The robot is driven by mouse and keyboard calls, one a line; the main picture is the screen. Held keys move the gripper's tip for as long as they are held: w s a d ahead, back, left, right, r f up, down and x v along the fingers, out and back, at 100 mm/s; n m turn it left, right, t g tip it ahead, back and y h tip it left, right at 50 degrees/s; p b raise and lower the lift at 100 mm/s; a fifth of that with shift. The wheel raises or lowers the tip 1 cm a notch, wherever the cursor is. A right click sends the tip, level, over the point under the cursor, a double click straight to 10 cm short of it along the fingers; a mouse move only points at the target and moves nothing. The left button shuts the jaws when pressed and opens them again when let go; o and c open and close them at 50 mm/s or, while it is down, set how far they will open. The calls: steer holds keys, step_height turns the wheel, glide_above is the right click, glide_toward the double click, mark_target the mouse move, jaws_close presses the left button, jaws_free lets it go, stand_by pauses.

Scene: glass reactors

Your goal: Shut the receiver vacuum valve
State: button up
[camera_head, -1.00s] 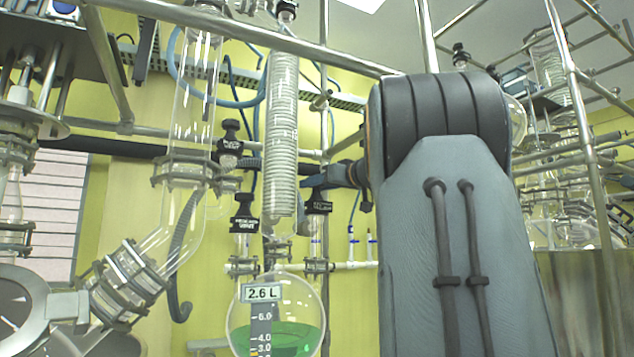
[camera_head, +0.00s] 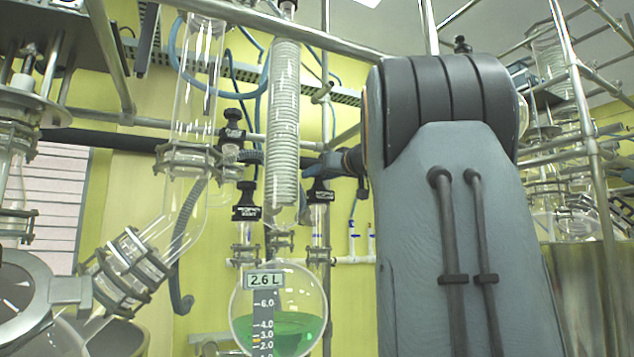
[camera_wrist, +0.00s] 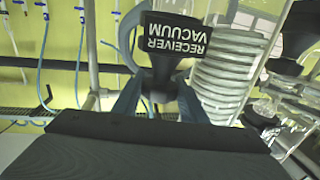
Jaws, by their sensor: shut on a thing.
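The receiver vacuum valve (camera_wrist: 176,42) fills the upper middle of the wrist view, its black label reading "RECEIVER VACUUM" upside down. In the head view the valve's black knob (camera_head: 319,196) sits on a glass neck, right of the coiled condenser (camera_head: 285,125). My gripper (camera_wrist: 158,100) is shut on the valve, with blue-grey fingers on both sides of its stem below the label. In the head view my gripper (camera_head: 322,172) reaches the knob from the right, and my arm hides part of that side. The valve's inner position cannot be told.
A round receiver flask (camera_head: 279,310) with green liquid and a 2.6 L tag hangs below. Two other black valves (camera_head: 246,203) stand left of the condenser. Metal frame bars and glass pipes crowd around. Hoses (camera_wrist: 78,55) hang on the yellow wall.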

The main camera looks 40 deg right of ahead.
steer(key=shift+w+a+f+m+h+b, duration=0.1)
steer(key=shift+f+m+h+b, duration=0.15)
steer(key=shift+m+h+b, duration=0.5)
steer(key=shift+r+m+g+h, duration=0.1)
steer(key=shift+m+g+h, duration=0.35)
steer(key=shift+h, duration=0.6)
steer(key=shift+m+h, duration=0.3)
steer(key=shift+h, duration=0.1)
steer(key=shift+d+m+g+h+p, duration=0.2)
steer(key=shift+m+g+h+p, duration=0.4)
steer(key=shift+h+p, duration=0.4)
steer(key=m+g+h+p, duration=0.1)
steer(key=h+p, duration=0.1)
steer(key=p, duration=0.6)
steer(key=shift+d+r+m, duration=0.1)
steer(key=shift+d+m, duration=0.05)
steer(key=shift+m, duration=0.15)
steer(key=h+p, duration=0.1)
steer(key=p, duration=0.6)
steer(key=shift+m+g+p, duration=0.35)
steer(key=shift+m, duration=0.05)
steer(key=o, duration=0.8)
steer(key=shift+a, duration=0.2)
steer(key=shift+s, duration=0.2)
